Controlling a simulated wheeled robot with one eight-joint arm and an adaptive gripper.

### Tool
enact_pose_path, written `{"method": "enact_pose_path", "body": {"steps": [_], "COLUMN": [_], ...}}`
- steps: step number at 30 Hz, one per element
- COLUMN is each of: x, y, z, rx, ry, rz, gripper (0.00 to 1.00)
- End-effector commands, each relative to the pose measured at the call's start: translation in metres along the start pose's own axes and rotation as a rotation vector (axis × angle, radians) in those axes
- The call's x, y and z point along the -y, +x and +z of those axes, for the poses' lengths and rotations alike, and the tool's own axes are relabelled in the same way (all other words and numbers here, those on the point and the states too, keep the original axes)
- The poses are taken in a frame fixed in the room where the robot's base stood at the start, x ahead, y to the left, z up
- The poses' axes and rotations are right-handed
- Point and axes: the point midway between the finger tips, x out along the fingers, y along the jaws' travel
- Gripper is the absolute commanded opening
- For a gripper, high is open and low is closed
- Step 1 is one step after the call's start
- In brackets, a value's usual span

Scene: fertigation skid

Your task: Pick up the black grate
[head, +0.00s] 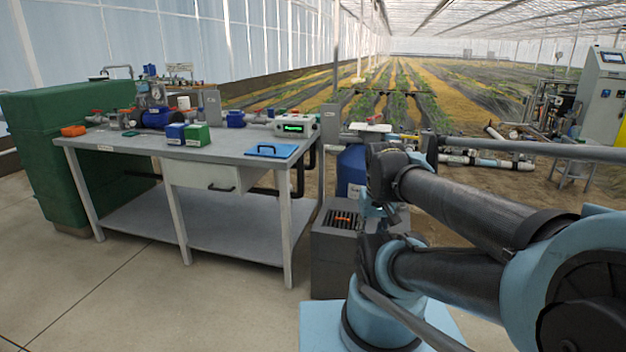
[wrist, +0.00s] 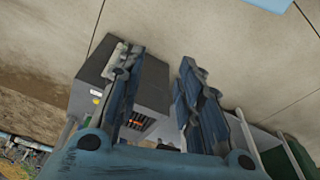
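The black grate (head: 334,226) lies on top of a grey box-shaped pit (head: 335,262) at the right end of the workbench. A small orange item (head: 343,217) shows at the grate; I cannot tell if it is on or under the bars. In the wrist view, the grey box (wrist: 92,75) is behind the fingers, and part of the grate (wrist: 124,121) shows beside the left finger, which hides the rest.
The grey workbench (head: 225,150) stands left of the box, with a blue clipboard (head: 271,149) and green and blue boxes on it. A blue barrel (head: 351,168) stands behind the box. Open floor (head: 130,280) lies in front of the bench.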

Motion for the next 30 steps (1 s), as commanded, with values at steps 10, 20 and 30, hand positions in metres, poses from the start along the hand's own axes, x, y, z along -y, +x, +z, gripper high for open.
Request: {"method": "enact_pose_path", "body": {"steps": [10,20,30], "x": [0.006,0.007,0.002], "y": [-0.027,-0.04,-0.034], "z": [-0.059,-0.131,-0.21], "rx": [0.025,0.064,0.114], "ry": [0.222,0.474,0.73], "rz": [-0.053,-0.112,-0.168], "gripper": [0.33,0.33,0.33]}}
